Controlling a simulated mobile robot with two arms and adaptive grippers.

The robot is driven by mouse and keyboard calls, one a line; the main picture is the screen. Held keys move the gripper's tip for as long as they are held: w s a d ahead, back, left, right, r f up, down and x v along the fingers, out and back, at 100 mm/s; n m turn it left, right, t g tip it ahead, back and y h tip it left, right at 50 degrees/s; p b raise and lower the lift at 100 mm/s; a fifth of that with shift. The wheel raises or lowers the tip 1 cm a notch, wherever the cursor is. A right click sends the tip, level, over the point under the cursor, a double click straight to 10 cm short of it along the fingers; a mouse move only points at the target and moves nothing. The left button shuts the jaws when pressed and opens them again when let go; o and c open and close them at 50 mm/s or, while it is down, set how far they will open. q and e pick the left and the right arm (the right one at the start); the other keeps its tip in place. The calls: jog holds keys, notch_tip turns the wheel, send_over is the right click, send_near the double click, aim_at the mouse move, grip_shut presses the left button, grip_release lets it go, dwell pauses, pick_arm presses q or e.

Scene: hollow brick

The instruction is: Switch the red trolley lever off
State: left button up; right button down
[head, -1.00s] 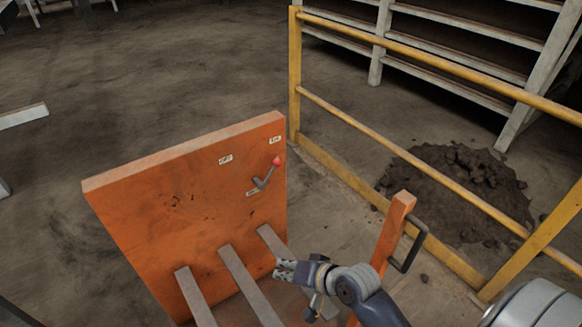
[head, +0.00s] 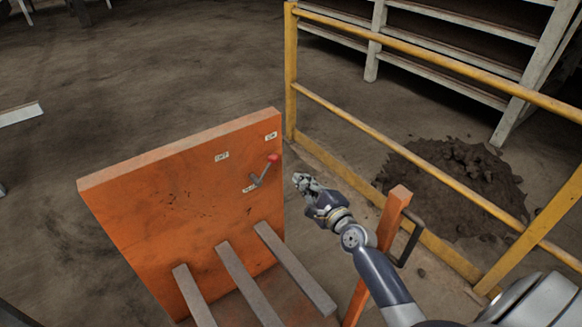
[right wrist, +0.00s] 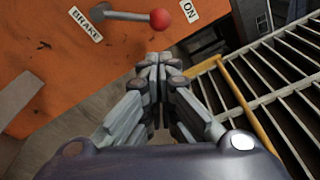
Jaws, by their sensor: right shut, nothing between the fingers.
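The lever (head: 264,171) is a grey arm with a red knob on the upright orange trolley panel (head: 180,180). Its knob points up and right, towards the ON label (head: 271,136). The OFF label (head: 222,156) is up and left of it. In the right wrist view the lever's red knob (right wrist: 160,19) is ahead of the fingers, beside the ON label (right wrist: 190,10) and the BRAKE label (right wrist: 84,25). My right gripper (head: 300,179) is shut and empty, just right of the knob and apart from it. My left gripper is not in view.
Grey bars (head: 295,268) stick out from the panel's lower part. An orange post (head: 384,232) with a dark handle stands near my right arm. A yellow railing (head: 365,134) runs behind, with a dirt heap (head: 455,185) beyond. Open floor lies left.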

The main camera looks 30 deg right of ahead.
jog(key=w, duration=0.9)
jog(key=shift+w+f+b, duration=0.35)
jog(key=shift+w+b, duration=0.05)
jog(key=shift+b, duration=0.05)
jog(key=shift+a+r, duration=0.15)
jog(key=shift+r, duration=0.05)
jog(key=shift+a+r+n, duration=0.1)
jog(key=shift+r+n, duration=0.05)
jog(key=shift+n, duration=0.25)
